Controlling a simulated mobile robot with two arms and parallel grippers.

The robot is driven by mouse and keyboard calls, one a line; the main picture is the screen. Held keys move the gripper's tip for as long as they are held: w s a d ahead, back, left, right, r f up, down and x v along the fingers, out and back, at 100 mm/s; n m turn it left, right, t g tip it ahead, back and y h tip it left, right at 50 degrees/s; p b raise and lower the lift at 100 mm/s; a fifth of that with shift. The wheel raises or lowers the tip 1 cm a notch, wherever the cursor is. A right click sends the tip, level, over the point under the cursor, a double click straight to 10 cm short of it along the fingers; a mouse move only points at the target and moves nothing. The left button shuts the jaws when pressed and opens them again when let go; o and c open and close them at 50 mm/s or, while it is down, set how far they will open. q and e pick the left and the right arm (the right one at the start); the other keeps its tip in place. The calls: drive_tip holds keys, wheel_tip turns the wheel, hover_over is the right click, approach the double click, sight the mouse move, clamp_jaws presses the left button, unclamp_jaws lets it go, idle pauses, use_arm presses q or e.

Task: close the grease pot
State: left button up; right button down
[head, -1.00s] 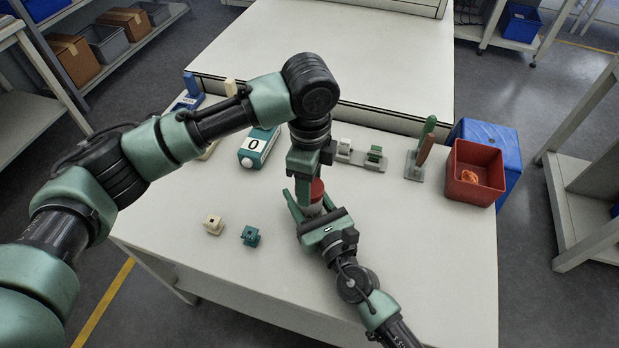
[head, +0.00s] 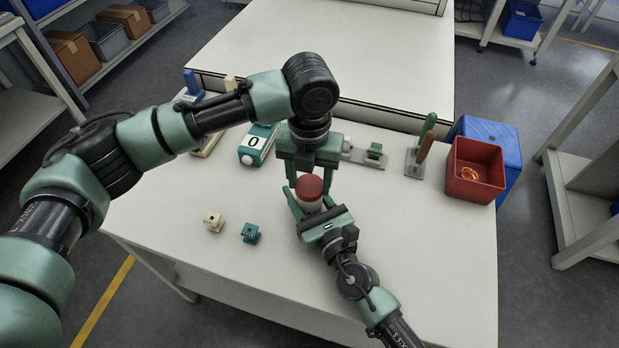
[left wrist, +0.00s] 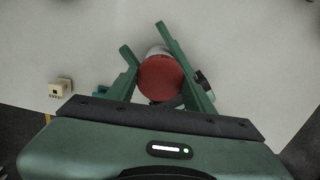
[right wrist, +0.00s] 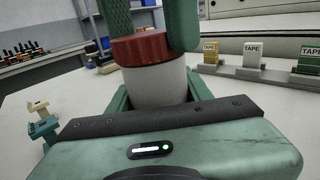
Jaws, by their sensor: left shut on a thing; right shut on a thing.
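The grease pot has a white body (right wrist: 157,84) and a red lid (head: 309,188). It stands upright over the near middle of the table. My left gripper (head: 310,180) points down from above and is shut on the red lid, with one finger on each side in the left wrist view (left wrist: 160,78). My right gripper (head: 315,210) comes from the near side and is shut on the white body. In the right wrist view the lid sits on top of the body with no clear gap. Whether its thread is tight cannot be seen.
A cream block (head: 213,222) and a teal block (head: 250,233) lie left of the pot. Behind are a teal case marked 0 (head: 257,146) and a grey rack (head: 365,156). A tool holder (head: 414,163) and red bin (head: 474,172) stand at right.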

use_arm(q)
drive_tip(key=m, duration=0.4)
drive_tip(key=shift+m, duration=0.4)
drive_tip(key=m, duration=0.5)
drive_tip(key=o, duration=1.3)
drive_tip(key=shift+r, duration=2.25)
drive_tip(key=shift+c, duration=0.3)
